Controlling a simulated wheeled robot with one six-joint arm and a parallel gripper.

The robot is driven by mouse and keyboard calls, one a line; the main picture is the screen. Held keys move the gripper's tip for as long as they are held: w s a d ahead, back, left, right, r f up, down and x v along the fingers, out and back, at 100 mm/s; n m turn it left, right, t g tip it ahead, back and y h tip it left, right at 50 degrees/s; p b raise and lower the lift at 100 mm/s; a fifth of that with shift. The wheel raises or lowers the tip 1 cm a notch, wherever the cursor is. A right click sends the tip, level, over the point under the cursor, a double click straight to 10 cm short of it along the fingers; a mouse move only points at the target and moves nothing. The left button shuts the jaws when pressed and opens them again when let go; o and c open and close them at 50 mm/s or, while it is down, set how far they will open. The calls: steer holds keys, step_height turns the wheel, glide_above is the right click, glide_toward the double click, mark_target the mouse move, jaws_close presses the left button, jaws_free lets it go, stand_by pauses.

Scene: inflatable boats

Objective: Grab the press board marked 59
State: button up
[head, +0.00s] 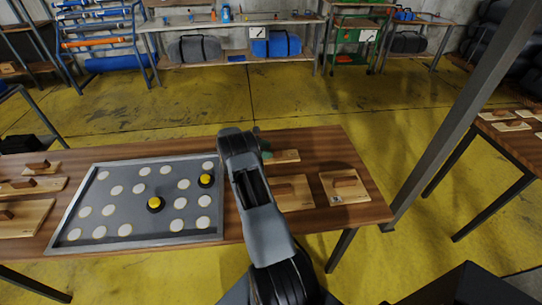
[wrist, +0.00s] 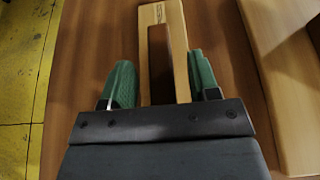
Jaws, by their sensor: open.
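A narrow pale wooden press board (wrist: 150,15) with a brown upright handle (wrist: 160,60) lies below my gripper (wrist: 160,68) in the wrist view. The green fingers are apart, one on each side of the handle, with nothing clamped. A dark mark shows near the board's far end, too small to read. In the head view my gripper (head: 263,147) is over the back right of the table, beside a small board (head: 288,156) that my arm partly hides. Larger boards (head: 296,205) and (head: 345,198) lie nearer the front; I cannot read a 59 on any.
A grey metal panel (head: 75,218) with white discs and two yellow buttons lies left of my arm. More handled boards (head: 40,225) lie at the table's left end. A slanted metal post (head: 450,140) stands to the right. Another board (wrist: 285,100) lies close right in the wrist view.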

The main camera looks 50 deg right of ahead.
steer(key=c, duration=1)
jaws_close()
steer(key=shift+r, duration=0.1)
